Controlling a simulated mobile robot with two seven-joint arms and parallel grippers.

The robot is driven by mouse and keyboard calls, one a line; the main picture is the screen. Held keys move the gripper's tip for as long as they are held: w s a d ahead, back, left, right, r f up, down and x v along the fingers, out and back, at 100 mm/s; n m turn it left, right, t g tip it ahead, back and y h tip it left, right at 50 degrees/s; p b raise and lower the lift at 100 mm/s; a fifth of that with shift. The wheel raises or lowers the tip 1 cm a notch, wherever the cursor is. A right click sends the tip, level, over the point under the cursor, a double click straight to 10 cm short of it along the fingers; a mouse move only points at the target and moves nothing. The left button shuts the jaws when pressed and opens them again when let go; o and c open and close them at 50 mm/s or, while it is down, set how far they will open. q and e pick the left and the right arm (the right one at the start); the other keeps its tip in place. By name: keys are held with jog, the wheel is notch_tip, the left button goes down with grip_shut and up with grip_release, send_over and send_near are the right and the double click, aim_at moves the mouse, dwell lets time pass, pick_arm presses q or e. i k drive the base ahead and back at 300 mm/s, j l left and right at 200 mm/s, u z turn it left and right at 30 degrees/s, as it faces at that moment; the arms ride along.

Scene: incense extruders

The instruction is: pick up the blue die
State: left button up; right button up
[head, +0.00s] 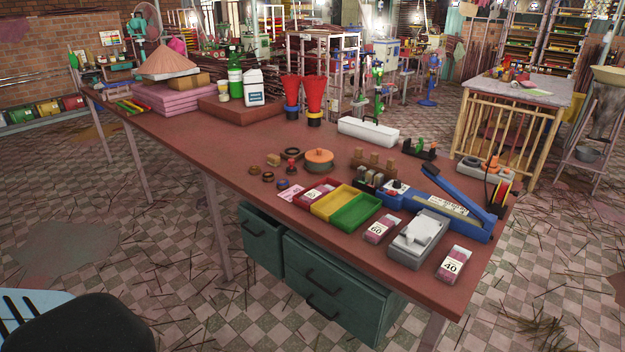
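A small blue disc, which looks like the blue die (282,185), lies on the long red-brown table (215,155) near its front edge. It sits just left of the pink label card beside the red tray, and it is too small to make out in detail. Dark ring-shaped pieces (268,177) lie to its left, and a small red-topped stamp (291,167) stands behind it. Neither of my grippers shows in the head view.
Red, yellow (331,202) and green trays stand right of the die. A lidded orange-topped pot (318,160) is behind it. A blue sealer (447,205), grey scale (418,240) and pink boxes crowd the right end. Green drawers (335,285) hang below; one is open.

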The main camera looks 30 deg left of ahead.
aim_at(283, 182)
jog(key=i+j+z, duration=0.15)
jog(key=j+z, duration=0.25)
jog(key=j, duration=0.5)
jog(key=j+z, duration=0.4)
jog(key=j, duration=1.45)
jog(key=j+z, duration=0.1)
jog(key=j, duration=0.85)
jog(key=k+j, duration=0.15)
jog(key=j, duration=0.8)
jog(key=z, duration=0.05)
